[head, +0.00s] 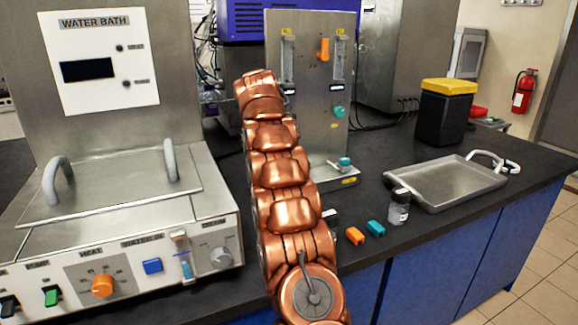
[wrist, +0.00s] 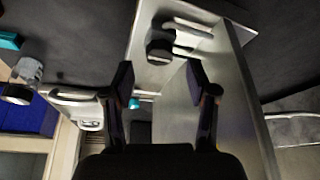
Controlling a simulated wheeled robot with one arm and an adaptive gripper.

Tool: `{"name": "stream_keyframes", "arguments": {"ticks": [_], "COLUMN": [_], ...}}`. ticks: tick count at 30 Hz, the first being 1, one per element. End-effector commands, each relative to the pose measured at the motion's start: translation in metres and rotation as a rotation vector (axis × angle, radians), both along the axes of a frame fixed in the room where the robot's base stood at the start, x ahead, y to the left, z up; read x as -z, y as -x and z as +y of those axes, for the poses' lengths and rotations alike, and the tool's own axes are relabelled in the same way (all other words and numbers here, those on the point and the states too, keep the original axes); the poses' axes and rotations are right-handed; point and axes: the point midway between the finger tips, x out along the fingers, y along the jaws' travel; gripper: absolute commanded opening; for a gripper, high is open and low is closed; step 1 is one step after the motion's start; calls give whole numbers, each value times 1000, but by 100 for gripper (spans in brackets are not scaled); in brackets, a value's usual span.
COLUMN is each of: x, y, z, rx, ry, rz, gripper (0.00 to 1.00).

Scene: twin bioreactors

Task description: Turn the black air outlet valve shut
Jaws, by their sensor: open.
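In the wrist view my gripper (wrist: 160,73) is open and empty, with one dark finger at each side. In the head view the steel panel (head: 310,125) carries an orange valve (head: 322,48) and a teal valve (head: 338,111). My copper arm covers the panel's left side, and my gripper is hidden there.
A water bath (head: 110,200) stands at left. A metal tray (head: 445,183), a small bottle (head: 399,208), an orange piece (head: 355,236) and a teal piece (head: 376,228) lie at right on the black bench. A yellow-lidded black bin (head: 445,115) stands behind the tray.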

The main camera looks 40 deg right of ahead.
Motion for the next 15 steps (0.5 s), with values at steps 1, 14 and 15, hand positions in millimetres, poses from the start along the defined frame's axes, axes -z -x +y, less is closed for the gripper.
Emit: {"name": "stream_keyframes", "arguments": {"ticks": [1, 14, 15], "x": [-3, -18, -18], "y": [-1, 0, 0], "z": [1, 11, 12], "rx": [-1, -1, 0], "ry": [2, -1, -1], "rz": [-2, 2, 2], "gripper": [58, 58, 58]}}
